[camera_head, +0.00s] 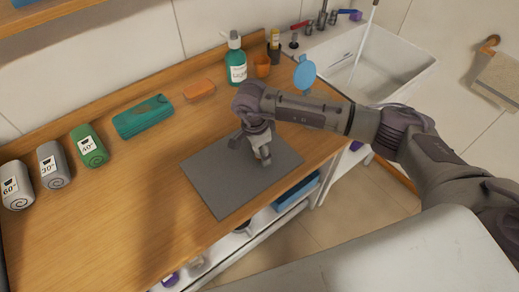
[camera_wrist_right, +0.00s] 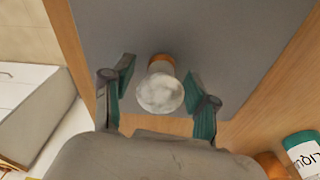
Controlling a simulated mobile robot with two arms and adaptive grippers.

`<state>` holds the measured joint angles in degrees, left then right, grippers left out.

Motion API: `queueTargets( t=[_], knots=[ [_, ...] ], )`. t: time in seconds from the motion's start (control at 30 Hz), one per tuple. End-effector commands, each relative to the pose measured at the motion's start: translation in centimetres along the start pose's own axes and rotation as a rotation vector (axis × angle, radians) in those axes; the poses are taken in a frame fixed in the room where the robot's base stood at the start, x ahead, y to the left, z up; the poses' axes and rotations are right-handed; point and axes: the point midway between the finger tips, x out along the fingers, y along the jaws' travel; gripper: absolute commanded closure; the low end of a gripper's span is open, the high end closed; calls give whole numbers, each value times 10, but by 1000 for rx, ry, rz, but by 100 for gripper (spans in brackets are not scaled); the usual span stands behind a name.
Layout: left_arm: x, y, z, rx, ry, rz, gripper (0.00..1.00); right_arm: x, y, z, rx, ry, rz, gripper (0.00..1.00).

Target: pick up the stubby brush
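The stubby brush (camera_wrist_right: 160,92) shows in the right wrist view, with a round whitish bristle head towards the camera and an orange-brown part behind it. It is over the grey mat (camera_head: 225,185). My right gripper (camera_wrist_right: 159,78) is open, with one finger on each side of the brush; a gap shows on both sides. In the head view my right gripper (camera_head: 258,146) points down over the mat and largely hides the brush. My left gripper is in neither view.
A green bottle (camera_head: 236,62), an orange cup (camera_head: 262,67) and a blue round item (camera_head: 305,72) stand at the back. The wooden top's front is clear.

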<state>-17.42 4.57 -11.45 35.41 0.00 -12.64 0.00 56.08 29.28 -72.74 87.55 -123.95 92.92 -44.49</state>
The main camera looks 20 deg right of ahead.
Motion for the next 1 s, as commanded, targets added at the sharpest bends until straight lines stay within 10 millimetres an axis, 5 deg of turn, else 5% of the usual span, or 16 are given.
queueTargets(
  t=[0.33, 0.73, 0.93, 1.0],
  knots=[
    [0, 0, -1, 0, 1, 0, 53, 0, 0, 0, 0, 0, 0, 98],
    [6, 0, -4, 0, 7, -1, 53, -8, -1, -1, 0, -1, -1, 98],
    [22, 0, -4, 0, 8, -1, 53, -36, -1, -5, 0, 0, -5, 98],
    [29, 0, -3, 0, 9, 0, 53, -43, -4, -20, 6, 3, -3, 98]
  ],
)
